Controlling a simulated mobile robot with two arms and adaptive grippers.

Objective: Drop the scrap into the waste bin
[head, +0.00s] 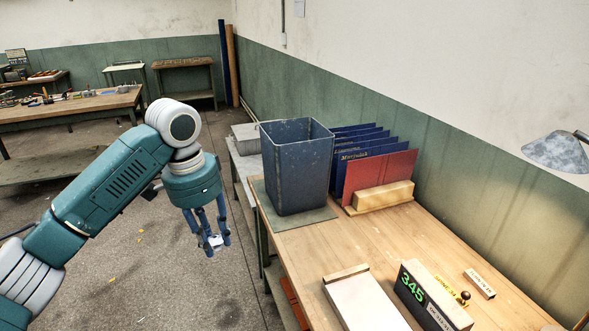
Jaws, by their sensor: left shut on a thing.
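The waste bin (297,170) is a dark blue-grey, open-topped, tapered container. It stands upright on a grey-green mat at the far left corner of the wooden bench. My left gripper (216,243) points down over the floor, left of the bin and outside the bench edge, with its fingertips lower in the picture than the bin's rim. It is shut on a small pale piece, the scrap (215,240), of which only a little shows between the fingers. The inside bottom of the bin is hidden. My right gripper is not in view.
Blue and red boards (378,174) stand in a wooden holder right of the bin. A pale block (362,303), a counter box reading 345 (432,297) and small labelled blocks lie on the wooden bench (420,240). A lamp (558,152) hangs at right.

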